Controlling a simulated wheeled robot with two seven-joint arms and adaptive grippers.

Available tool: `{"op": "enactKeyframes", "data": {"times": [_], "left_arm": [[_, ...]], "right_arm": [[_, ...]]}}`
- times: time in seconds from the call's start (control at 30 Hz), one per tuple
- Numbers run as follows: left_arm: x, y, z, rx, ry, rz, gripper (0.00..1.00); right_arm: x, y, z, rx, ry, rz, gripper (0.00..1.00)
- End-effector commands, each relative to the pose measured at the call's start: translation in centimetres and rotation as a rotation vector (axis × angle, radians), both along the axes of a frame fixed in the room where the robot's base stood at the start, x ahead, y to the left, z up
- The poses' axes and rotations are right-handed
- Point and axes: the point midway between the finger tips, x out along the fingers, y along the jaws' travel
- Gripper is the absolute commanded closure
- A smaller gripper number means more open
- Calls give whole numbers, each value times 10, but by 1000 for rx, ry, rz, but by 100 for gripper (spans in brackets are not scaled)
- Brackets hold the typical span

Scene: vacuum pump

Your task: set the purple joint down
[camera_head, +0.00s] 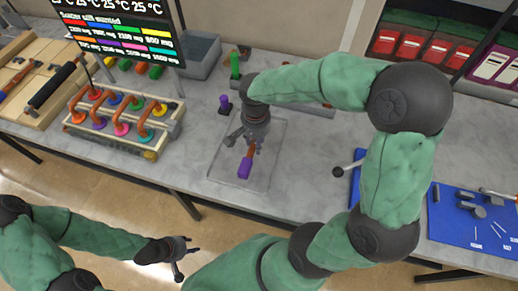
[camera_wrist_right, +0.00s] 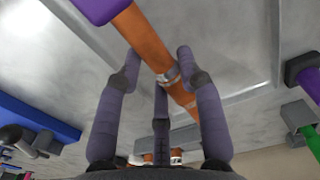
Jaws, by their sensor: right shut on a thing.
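The purple joint has a purple end (camera_head: 245,168) and an orange tube. In the right wrist view its orange tube (camera_wrist_right: 146,40) runs between the fingers, with the purple end at the top edge. My right gripper (camera_head: 249,144) is shut on the tube. It holds the joint over a clear, shallow tray (camera_head: 222,172) on the grey table; I cannot tell whether the joint touches it. My left gripper (camera_head: 186,259) is open and empty, low in front of the table.
A rack (camera_head: 110,138) of coloured joints stands left of the tray. Behind the tray are a small purple part (camera_head: 224,104), a green part (camera_head: 235,66) and a grey bin (camera_head: 203,52). A blue mat (camera_head: 455,228) with metal parts lies at right. A screen (camera_head: 115,27) hangs above.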

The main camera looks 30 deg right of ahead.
Motion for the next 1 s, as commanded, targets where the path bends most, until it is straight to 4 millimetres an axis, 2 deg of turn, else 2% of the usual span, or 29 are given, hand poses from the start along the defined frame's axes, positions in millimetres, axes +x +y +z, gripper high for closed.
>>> {"op": "enactKeyframes", "data": {"times": [0.17,0.23,0.43,0.87,0.9,0.93,0.97,1.0], "left_arm": [[0,0,-3,0,0,0,60],[0,0,-5,0,0,0,60],[0,0,-13,0,0,0,60],[0,0,-16,0,0,0,60],[0,0,-15,0,0,0,60],[0,0,-14,0,0,0,60],[0,0,-14,0,0,0,60],[0,0,-14,0,0,0,60]], "right_arm": [[-2,-6,-6,-1,-3,-2,100],[-4,-11,-13,-1,-2,-4,100],[-3,-9,-39,0,-3,0,100],[-3,-9,-44,0,-4,-1,100],[-4,-8,-44,0,-1,0,51],[-4,-8,-44,0,-1,0,43],[-4,-8,-44,0,-1,0,39],[-4,-8,-43,0,-1,0,39]]}}
